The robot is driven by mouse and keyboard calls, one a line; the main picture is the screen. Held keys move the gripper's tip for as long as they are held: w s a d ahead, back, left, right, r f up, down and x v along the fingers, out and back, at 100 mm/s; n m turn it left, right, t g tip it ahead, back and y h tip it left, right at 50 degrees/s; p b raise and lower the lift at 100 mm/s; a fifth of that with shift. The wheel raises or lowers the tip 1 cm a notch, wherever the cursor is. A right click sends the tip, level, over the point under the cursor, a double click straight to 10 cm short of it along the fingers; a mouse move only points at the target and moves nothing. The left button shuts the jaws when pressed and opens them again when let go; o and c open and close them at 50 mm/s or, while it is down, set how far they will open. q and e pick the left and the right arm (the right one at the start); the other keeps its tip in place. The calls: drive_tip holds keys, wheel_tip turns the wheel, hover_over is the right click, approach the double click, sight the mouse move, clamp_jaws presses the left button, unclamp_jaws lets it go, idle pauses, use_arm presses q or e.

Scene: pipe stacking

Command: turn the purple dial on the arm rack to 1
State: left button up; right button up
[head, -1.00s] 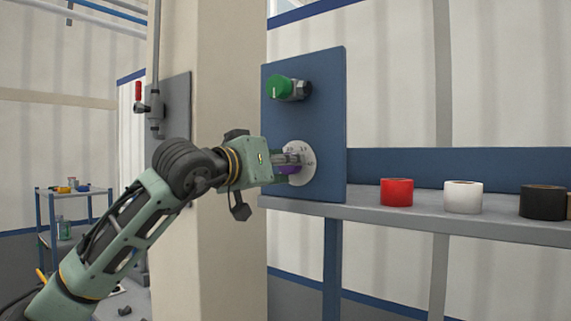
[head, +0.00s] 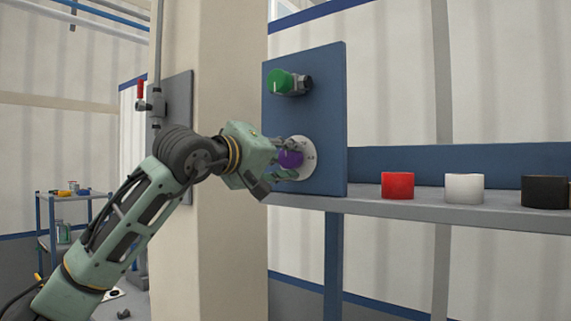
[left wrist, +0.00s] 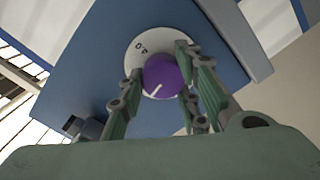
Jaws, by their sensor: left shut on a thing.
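The purple dial (head: 290,158) sits on a round white scale plate (head: 308,152) on the blue panel (head: 330,120). My left gripper (head: 284,160) is at the dial, with its fingers on either side of it and shut on it. In the left wrist view the dial (left wrist: 163,76) is between the two fingers (left wrist: 160,82), and a white pointer line shows on its face. I cannot read which mark the pointer faces. My right gripper is not in view.
A green knob (head: 283,82) is above the dial on the same panel. A grey shelf (head: 400,207) to the right holds a red roll (head: 397,186), a white roll (head: 464,188) and a black roll (head: 544,192). A beige column (head: 232,80) stands behind my left arm.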

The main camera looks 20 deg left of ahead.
use_arm(q)
drive_tip(key=n, duration=0.2)
drive_tip(key=n+b, duration=0.1)
drive_tip(key=shift+s+a+r+n, duration=0.1)
drive_tip(key=shift+a+r+n, duration=0.05)
drive_tip(key=shift+r+n, duration=0.2)
drive_tip(key=n+b, duration=0.1)
drive_tip(key=n, duration=0.3)
drive_tip(key=shift+a+n+b, duration=0.15)
drive_tip(key=shift+n+b, duration=0.2)
drive_tip(key=shift+b, duration=0.05)
drive_tip(key=n+b, duration=0.1)
drive_tip(key=n, duration=0.3)
drive_tip(key=shift+a, duration=0.1)
drive_tip(key=shift+n+b, duration=0.75)
drive_tip(key=shift+n, duration=1.35)
drive_tip(key=o, duration=1.1)
drive_tip(key=shift+w+a+f, duration=0.1)
drive_tip(key=shift+w+f, duration=0.05)
drive_tip(key=shift+w, duration=0.1)
drive_tip(key=shift+c, duration=0.2)
drive_tip(key=shift+s, duration=0.1)
